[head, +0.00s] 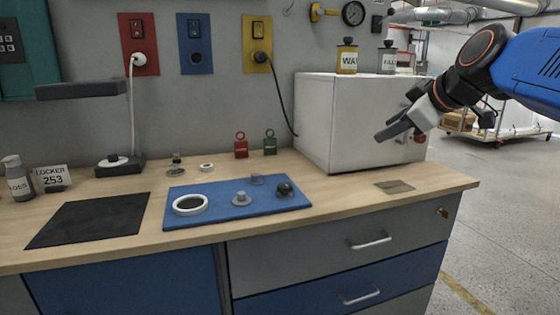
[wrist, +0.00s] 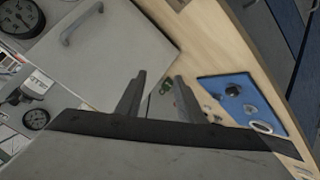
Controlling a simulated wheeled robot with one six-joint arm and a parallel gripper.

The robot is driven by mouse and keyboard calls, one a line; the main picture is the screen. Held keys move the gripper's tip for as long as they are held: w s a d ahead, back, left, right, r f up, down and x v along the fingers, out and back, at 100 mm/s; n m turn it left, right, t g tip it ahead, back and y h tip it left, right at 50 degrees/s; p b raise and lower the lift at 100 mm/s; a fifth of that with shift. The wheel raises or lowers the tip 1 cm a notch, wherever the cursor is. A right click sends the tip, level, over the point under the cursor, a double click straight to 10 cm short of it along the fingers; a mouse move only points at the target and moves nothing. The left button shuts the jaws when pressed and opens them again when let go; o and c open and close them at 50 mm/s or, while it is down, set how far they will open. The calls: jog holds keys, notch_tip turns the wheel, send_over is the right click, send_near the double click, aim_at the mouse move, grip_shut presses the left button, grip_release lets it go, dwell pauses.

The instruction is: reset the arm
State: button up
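My gripper (head: 392,131) is at the right of the head view, raised in front of the upper right part of a white box-shaped cabinet. My blue and black arm reaches in from the right edge. In the wrist view, the two fingers of my gripper (wrist: 160,92) stand apart with nothing between them, so it is open and empty. The fingertips partly hide the cabinet front in the head view.
The white cabinet (head: 315,115) stands on the wooden workbench (head: 345,192), bearing two bottles. A blue mat (head: 215,211) holds a white ring and small parts. A black mat (head: 90,220) lies left. Open floor (head: 510,210) is right of the bench.

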jog(key=s+d+f+m+g+h, duration=0.1)
jog(key=s+f+m+g, duration=0.1)
jog(key=s+f, duration=0.6)
jog(key=s+d+f+m+g+h, duration=0.1)
jog(key=s+f+m, duration=0.4)
jog(key=f, duration=0.9)
jog(key=s+d+f+m+g+h, duration=0.1)
jog(key=s+f+m+g, duration=0.1)
jog(key=s+f, duration=0.9)
jog(key=shift+s+d+f+m+g, duration=0.15)
jog(key=shift+s+d+m+g, duration=0.2)
jog(key=shift+m, duration=0.45)
jog(key=shift+a, duration=0.1)
